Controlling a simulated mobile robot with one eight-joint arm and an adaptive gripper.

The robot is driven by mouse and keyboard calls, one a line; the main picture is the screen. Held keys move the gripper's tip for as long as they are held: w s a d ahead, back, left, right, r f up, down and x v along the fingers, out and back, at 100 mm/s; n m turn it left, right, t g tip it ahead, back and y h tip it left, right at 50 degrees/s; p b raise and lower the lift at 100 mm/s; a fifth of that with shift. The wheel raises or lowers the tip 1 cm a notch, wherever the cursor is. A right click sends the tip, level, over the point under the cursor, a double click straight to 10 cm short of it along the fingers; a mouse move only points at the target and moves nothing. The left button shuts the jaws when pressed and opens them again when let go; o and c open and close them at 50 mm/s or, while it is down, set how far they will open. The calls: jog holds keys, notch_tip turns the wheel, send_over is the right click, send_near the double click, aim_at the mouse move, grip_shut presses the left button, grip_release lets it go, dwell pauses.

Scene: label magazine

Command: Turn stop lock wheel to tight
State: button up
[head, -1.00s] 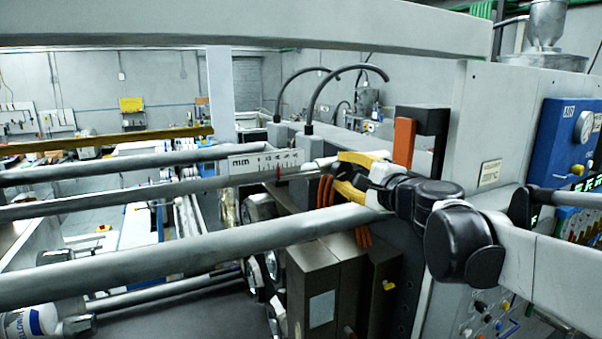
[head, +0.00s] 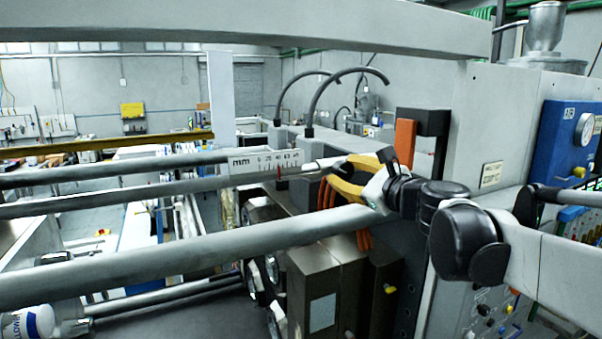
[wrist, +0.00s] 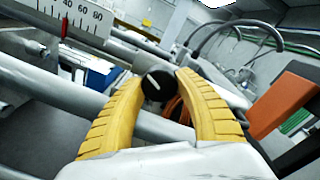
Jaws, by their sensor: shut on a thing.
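The stop lock wheel (wrist: 157,85) is a small dark knob with a white line on its face, seen in the wrist view between my yellow fingertips. The line runs at a slant. My gripper (head: 345,176) is shut on the wheel, with one finger on each side of it. In the head view the wheel is mostly hidden by the fingers, at the right end of a thin rod. The white mm scale (head: 265,164) with a red pointer is left of my gripper, and it also shows in the wrist view (wrist: 62,22).
Long grey bars (head: 180,250) cross in front of and below my gripper. An orange block (head: 404,142) and a dark upright stand just right of it. Orange cables (wrist: 176,108) hang behind the fingers. A blue gauge panel (head: 566,145) is at the far right.

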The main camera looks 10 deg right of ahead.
jog(key=shift+m, duration=0.4)
jog(key=o, duration=1.2)
jog(key=v, duration=1.2)
